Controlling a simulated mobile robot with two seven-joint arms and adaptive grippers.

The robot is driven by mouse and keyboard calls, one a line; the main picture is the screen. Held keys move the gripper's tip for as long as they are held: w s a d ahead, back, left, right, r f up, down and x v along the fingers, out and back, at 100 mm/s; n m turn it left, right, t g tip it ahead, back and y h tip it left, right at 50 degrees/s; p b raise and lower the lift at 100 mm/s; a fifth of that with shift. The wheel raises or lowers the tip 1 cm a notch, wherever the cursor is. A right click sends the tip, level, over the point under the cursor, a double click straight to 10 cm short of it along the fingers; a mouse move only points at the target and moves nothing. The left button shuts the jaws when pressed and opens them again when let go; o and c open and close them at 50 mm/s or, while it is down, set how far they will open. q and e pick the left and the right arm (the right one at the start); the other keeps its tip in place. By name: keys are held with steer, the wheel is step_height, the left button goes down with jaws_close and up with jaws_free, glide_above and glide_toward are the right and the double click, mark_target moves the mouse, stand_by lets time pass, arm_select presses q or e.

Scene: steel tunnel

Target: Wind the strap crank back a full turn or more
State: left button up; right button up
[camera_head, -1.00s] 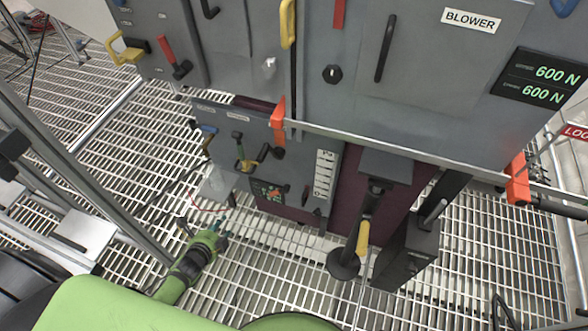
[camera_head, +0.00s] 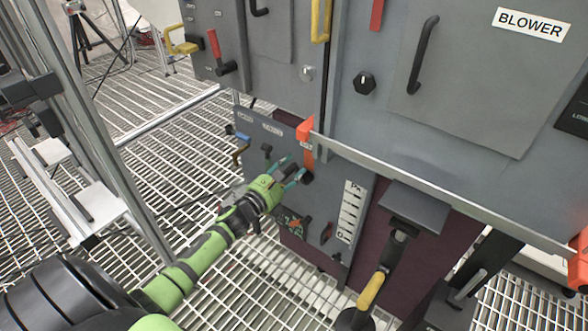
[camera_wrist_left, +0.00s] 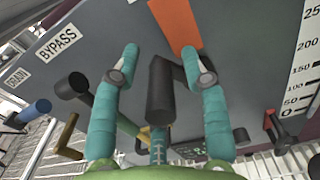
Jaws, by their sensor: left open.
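The strap crank shows in the left wrist view as a black cylindrical handle (camera_wrist_left: 160,92) with a dark arm behind it. In the head view the crank (camera_head: 306,178) is mostly hidden by my gripper, just below the orange strap (camera_head: 308,156). The orange strap (camera_wrist_left: 176,24) also runs above it in the wrist view. My left gripper (camera_head: 292,168) is at the lower panel, its teal fingers open. In the wrist view the open fingers (camera_wrist_left: 162,64) stand on both sides of the handle, without visible grip on it. My right gripper is out of view.
A black-knobbed lever (camera_wrist_left: 74,86), a blue handle (camera_wrist_left: 36,110) and a brass hook (camera_wrist_left: 68,138) sit left of the crank. A red lever (camera_wrist_left: 278,130) is to the right. A metal rail (camera_head: 440,190) crosses the cabinet front. Grating floor (camera_head: 150,150) lies open at left.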

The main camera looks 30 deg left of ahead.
arm_select(q)
steer(key=shift+w, duration=0.7)
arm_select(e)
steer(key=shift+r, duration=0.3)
arm_select(q)
steer(key=shift+d, duration=0.1)
jaws_close()
